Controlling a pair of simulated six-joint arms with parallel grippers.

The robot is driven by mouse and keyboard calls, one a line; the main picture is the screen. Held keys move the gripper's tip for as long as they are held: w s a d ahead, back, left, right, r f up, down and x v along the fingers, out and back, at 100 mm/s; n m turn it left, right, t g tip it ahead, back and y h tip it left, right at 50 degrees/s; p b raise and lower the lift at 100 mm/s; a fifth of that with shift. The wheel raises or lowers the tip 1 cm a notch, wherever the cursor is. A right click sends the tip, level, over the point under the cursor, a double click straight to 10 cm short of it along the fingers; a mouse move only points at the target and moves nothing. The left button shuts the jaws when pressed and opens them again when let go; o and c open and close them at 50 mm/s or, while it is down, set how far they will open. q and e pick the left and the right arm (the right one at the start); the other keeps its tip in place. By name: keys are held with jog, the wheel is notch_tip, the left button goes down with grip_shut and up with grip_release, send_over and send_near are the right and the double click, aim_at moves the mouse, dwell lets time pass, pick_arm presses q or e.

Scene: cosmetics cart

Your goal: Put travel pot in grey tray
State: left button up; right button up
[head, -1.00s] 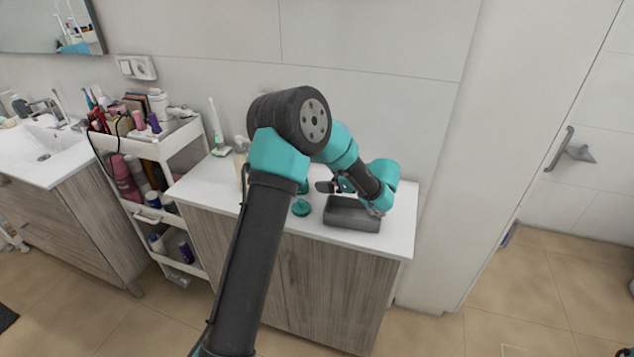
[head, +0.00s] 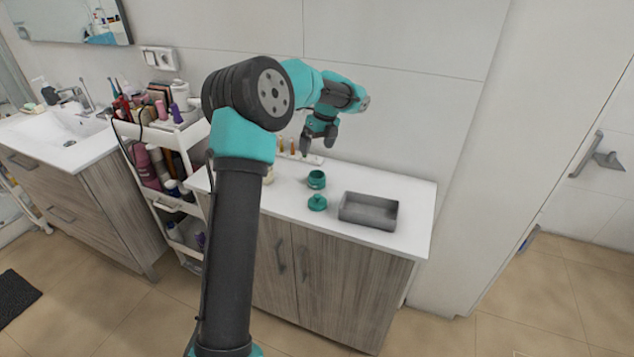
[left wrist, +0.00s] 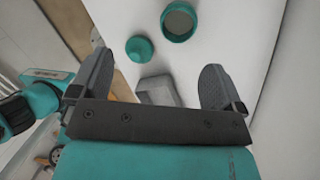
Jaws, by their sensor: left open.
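The travel pot (head: 316,180) is a small teal jar standing open on the white counter, left of and behind the grey tray. Its open top also shows in the left wrist view (left wrist: 178,21). A teal lid (head: 317,202) with a knob lies just in front of it, apart from it, and shows in the left wrist view (left wrist: 139,48). The grey tray (head: 356,222) looks empty; in the left wrist view (left wrist: 158,90) my gripper partly hides it. My left gripper (head: 319,147) is open and empty, above and behind the pot, fingers down. My right gripper is out of view.
Behind the pot, a white holder (head: 312,158) with small upright items stands by the wall. A crowded cosmetics cart (head: 168,165) and a sink (head: 62,130) are to the left. The counter (head: 405,195) is clear around the tray's right end.

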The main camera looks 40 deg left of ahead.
pick_arm(q)
jog(key=r, duration=0.1)
jog(key=r+t+h, duration=0.1)
jog(key=w+a+r+m, duration=0.1)
jog(key=shift+r+t+h, duration=0.1)
jog(key=shift+t+h, duration=0.3)
notch_tip(320, 180, down, 12)
jog(key=shift+s+f, duration=0.1)
jog(key=shift+f, duration=0.05)
dwell(0.4)
jog(key=shift+d+f, duration=0.15)
jog(key=shift+f, duration=1.2)
jog(key=shift+d+f, duration=0.1)
jog(key=shift+f, duration=1.2)
